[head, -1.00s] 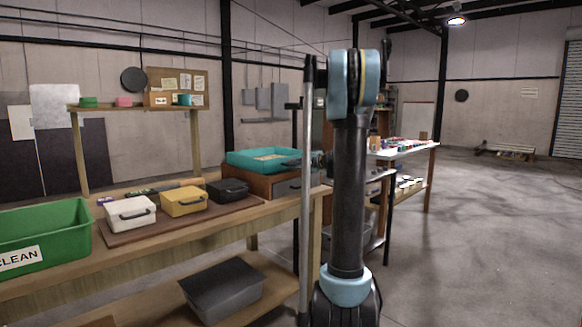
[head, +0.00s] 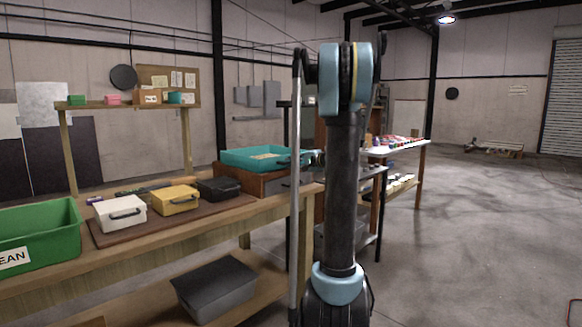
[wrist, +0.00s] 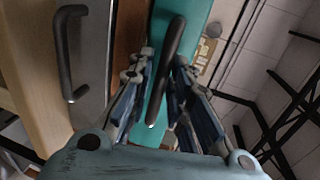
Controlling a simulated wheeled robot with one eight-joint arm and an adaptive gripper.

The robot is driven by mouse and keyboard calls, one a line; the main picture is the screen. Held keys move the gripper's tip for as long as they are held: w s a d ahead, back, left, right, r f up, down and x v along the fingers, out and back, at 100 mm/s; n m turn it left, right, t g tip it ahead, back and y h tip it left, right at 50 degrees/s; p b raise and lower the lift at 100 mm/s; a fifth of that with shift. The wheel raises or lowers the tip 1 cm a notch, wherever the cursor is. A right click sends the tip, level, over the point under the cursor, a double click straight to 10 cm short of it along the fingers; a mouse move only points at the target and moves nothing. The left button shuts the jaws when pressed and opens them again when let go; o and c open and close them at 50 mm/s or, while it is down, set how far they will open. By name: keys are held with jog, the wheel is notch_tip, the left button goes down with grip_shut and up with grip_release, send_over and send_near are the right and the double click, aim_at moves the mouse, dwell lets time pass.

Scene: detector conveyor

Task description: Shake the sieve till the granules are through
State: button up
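The teal tray-like sieve (head: 240,158) sits on a wooden box at the right end of the workbench in the head view. A pale patch shows inside it; I cannot tell granules from a label. In the wrist view its teal side (wrist: 195,22) and dark bar handle (wrist: 172,45) show close up. My gripper (wrist: 163,62) is open, with one finger on each side of the handle. Contact cannot be made out. In the head view my gripper (head: 314,158) is at the sieve's right side, partly hidden by my arm.
The box under the sieve has a grey drawer front with a handle (wrist: 68,55). A green bin (head: 40,238) is at the left. Open floor lies to the right.

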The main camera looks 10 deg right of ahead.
jog(key=v, duration=1)
jog(key=shift+s+d, duration=0.15)
jog(key=shift+s, duration=0.15)
jog(key=s+d+r, duration=0.1)
jog(key=s+d, duration=0.2)
jog(key=d, duration=0.1)
jog(key=x, duration=1.6)
jog(key=shift+w+a, duration=0.2)
jog(key=shift+w, duration=0.15)
